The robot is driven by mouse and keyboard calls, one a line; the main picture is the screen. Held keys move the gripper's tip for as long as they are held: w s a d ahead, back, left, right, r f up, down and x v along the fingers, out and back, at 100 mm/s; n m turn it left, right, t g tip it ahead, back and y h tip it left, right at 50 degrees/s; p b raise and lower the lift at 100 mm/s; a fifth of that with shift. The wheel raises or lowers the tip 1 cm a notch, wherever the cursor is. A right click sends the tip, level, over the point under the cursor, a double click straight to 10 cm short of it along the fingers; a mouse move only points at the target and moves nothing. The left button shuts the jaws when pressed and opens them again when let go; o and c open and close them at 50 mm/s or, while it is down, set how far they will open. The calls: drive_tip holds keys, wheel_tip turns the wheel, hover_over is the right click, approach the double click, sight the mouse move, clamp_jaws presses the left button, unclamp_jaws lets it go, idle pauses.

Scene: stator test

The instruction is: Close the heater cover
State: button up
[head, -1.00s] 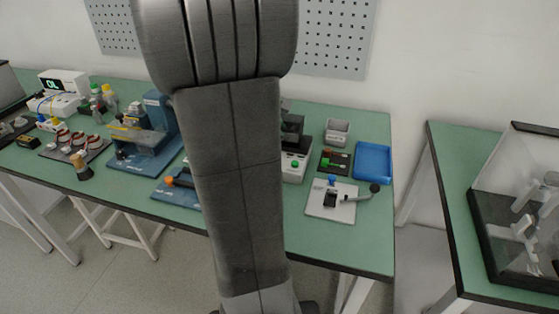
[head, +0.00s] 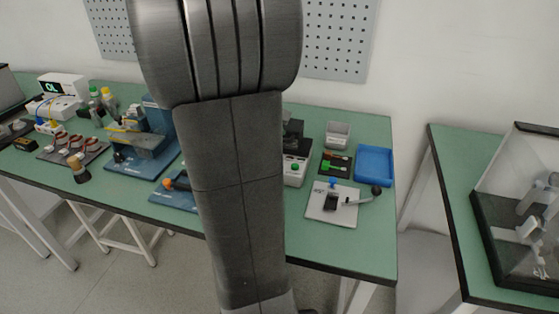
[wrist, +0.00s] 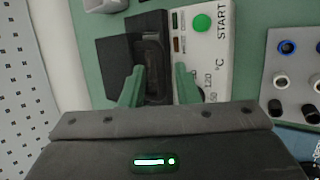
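The heater has a white panel (wrist: 212,60) with a round green START button (wrist: 201,23) and temperature marks in the wrist view. Its black top part (wrist: 152,55), with a dark recess, lies left of the panel. A flat dark slab beside it (wrist: 113,62) looks like the cover. In the head view the heater's white body (head: 296,171) stands right of my arm, with black parts (head: 293,134) raised at its back; the exact cover angle is unclear. My gripper (wrist: 160,82) is open, its two green fingers apart over the heater's black part. Nothing shows held between them; contact is unclear.
Right of the heater are a grey bin (head: 338,134), a blue tray (head: 374,148) and a white plate with a lever (head: 331,204). Blue-based fixtures (head: 140,160) stand left of my arm. A pegboard wall is behind. My arm hides the table's middle.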

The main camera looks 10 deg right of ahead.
drive_tip(key=shift+r, duration=0.1)
wheel_tip(320, 180, up, 6)
drive_tip(key=p, duration=0.5)
